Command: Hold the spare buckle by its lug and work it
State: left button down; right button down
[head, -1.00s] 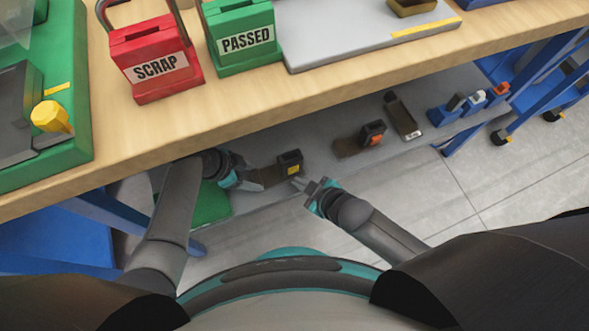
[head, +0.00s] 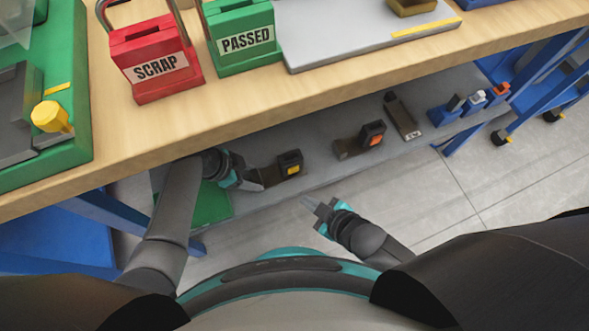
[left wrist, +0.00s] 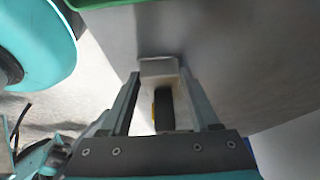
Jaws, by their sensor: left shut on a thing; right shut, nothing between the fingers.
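The spare buckle (head: 290,162) is a dark block with a yellow button, at the low grey shelf under the bench. The left wrist view shows the dark buckle body (left wrist: 164,108), with a sliver of yellow, between the fingers, partly hidden by my gripper. I cannot tell whether the buckle touches the shelf. My right gripper (head: 308,204) is shut and empty, below and right of the buckle, apart from it, in front of the shelf edge.
A buckle with an orange button (head: 372,134) and a dark open holder (head: 402,115) are further right on the grey shelf (head: 330,165). Small blue stands (head: 445,115) are beyond. The wooden bench (head: 230,110) overhangs, carrying red SCRAP (head: 150,58) and green PASSED (head: 240,38) boxes.

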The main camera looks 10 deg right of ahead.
pick_arm(q)
jog(key=shift+s+f, duration=0.1)
jog(key=shift+s, duration=0.1)
jog(key=shift+c, duration=0.2)
grip_release()
jog(key=shift+w, duration=0.1)
jog(key=v, duration=1.1)
jog(key=s+d+p, duration=0.3)
jog(key=s+p, duration=0.5)
jog(key=s, duration=0.5)
jog(key=shift+s+d+r, duration=0.2)
jog(key=shift+s+r, duration=0.1)
jog(key=shift+r, duration=0.2)
dwell(0.4)
